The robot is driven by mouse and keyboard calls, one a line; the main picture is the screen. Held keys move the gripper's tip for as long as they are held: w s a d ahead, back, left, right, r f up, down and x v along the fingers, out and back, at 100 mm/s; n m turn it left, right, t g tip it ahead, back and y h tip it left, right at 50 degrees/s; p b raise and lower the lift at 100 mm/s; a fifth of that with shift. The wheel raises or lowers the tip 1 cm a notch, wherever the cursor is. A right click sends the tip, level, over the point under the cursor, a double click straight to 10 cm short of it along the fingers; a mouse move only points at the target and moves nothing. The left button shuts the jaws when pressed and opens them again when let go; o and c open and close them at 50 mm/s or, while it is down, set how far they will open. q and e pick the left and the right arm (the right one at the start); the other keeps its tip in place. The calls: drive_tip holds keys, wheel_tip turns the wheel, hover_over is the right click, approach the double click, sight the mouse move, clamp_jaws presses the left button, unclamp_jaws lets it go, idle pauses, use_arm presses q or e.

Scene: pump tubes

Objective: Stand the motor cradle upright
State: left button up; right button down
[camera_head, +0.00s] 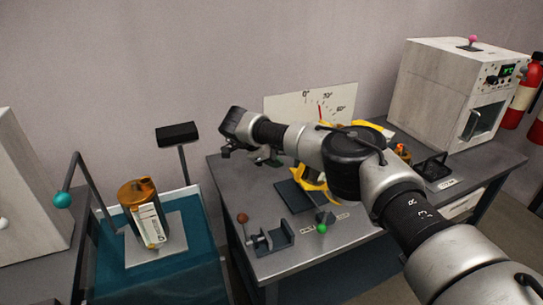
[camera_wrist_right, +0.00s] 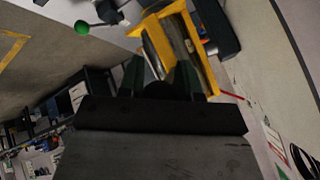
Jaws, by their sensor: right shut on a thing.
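The motor cradle is a yellow frame (camera_head: 316,184) on the grey workbench, largely hidden behind my right arm in the head view. My right gripper (camera_head: 270,159) reaches down beside the cradle. In the wrist view my right gripper's dark green fingers (camera_wrist_right: 160,76) are shut at the cradle's near part; the exact grip is hidden. My left gripper is not in view.
A dark pad (camera_head: 292,196), a clamp (camera_head: 272,238) and a green-knobbed lever (camera_head: 322,229) are on the bench front. An orange canister (camera_head: 143,212) stands on a teal cart at left. A white oven-like box (camera_head: 440,90) stands at back right.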

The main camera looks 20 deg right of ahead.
drive_tip(key=shift+s+a+f+h+b, duration=0.1)
drive_tip(key=shift+f+h+b, duration=0.55)
drive_tip(key=shift+f+b, duration=0.3)
drive_tip(key=shift+a+f+h+b, duration=0.1)
drive_tip(key=shift+f+h+b, duration=0.65)
drive_tip(key=shift+f, duration=0.3)
drive_tip(key=shift+f+b, duration=0.2)
drive_tip(key=shift+b, duration=0.15)
drive_tip(key=c, duration=0.8)
unclamp_jaws()
drive_tip(key=shift+d, duration=0.1)
drive_tip(key=shift+r, duration=0.1)
drive_tip(key=b+v, duration=0.1)
drive_tip(key=v, duration=0.9)
drive_tip(key=shift+a+r, duration=0.1)
drive_tip(key=shift+a, duration=0.3)
